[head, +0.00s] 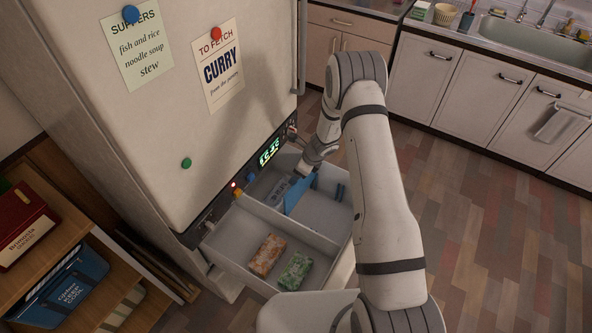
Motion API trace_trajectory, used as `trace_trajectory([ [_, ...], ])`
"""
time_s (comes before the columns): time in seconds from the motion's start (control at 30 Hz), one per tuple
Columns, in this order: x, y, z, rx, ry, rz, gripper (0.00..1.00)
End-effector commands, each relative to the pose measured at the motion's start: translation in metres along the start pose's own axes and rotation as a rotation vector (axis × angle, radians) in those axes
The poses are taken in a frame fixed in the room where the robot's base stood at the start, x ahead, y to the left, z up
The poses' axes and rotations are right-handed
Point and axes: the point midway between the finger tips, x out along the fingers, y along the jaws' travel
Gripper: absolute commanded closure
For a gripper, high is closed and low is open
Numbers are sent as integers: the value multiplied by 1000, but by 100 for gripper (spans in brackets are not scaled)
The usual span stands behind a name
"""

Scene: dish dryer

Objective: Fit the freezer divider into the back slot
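The open freezer drawer (222,252) sticks out below the white freezer door. A flat blue panel (297,196), which looks like the freezer divider, stands tilted in the drawer's far compartment. My gripper (307,175) is at the panel's upper right end and appears shut on it; the fingertips are small and partly hidden. I cannot tell whether the panel's lower edge touches the drawer floor or sits in any slot.
A pale partition (268,214) crosses the drawer. Two food packs, orange (267,255) and green (295,271), lie in the near compartment. The lit control panel (268,152) is close behind the drawer. A wooden shelf (60,215) stands left; the floor at right is clear.

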Motion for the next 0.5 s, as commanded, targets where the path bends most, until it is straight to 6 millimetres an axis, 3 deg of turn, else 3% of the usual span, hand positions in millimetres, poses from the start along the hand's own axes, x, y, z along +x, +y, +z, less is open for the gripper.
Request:
trace_trajectory([
  [0.03, -4, -9, 2, -6, -1, -22, 99],
  [0.5, -3, -7, 6, -8, 2, -26, 98],
])
